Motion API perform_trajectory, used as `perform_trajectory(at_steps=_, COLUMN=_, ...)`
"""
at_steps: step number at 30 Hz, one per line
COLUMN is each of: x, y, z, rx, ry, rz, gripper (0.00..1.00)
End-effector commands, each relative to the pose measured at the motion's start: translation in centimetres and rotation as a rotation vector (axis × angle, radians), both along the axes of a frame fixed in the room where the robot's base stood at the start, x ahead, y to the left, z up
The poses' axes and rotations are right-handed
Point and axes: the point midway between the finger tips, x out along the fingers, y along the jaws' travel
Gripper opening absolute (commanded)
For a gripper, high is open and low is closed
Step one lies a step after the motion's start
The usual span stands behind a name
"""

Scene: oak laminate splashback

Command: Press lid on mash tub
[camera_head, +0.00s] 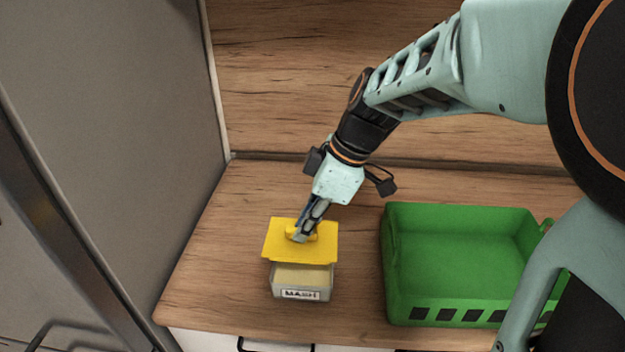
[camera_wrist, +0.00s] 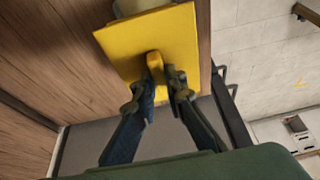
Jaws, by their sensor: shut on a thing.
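The mash tub (camera_head: 301,283) is a small clear box with pale contents and a "MASH" label, standing on the wooden counter near its front edge. The yellow square lid (camera_head: 283,245) is above the tub and set toward the back, so the front of the tub's contents shows. I cannot tell if it touches the rim. My gripper (camera_head: 301,236) is shut on the lid's raised knob. In the wrist view, both fingers (camera_wrist: 164,80) close on the knob of the yellow lid (camera_wrist: 130,52), and a pale bit of the tub (camera_wrist: 138,6) shows beyond it.
A green crate (camera_head: 460,211), seemingly empty, stands on the counter (camera_head: 215,262) to the right of the tub. A grey panel (camera_head: 130,90) rises at the left. The oak splashback (camera_head: 270,80) is behind. Bare counter lies left of the tub.

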Motion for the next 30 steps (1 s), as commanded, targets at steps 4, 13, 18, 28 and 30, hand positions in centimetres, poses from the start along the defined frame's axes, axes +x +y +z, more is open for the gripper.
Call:
perform_trajectory(at_steps=4, x=0.0, y=0.0, z=-0.1, rx=0.0, ry=0.0, rz=0.0, gripper=0.0)
perform_trajectory(at_steps=13, x=0.0, y=0.0, z=-2.2, rx=0.0, ry=0.001, rz=0.0, gripper=0.0)
perform_trajectory(at_steps=18, x=0.0, y=0.0, z=-3.9, rx=0.0, ry=0.001, rz=0.0, gripper=0.0)
perform_trajectory(at_steps=28, x=0.0, y=0.0, z=-7.0, rx=0.0, ry=0.0, rz=0.0, gripper=0.0)
perform_trajectory(at_steps=30, x=0.0, y=0.0, z=-7.3, rx=0.0, ry=0.0, rz=0.0, gripper=0.0)
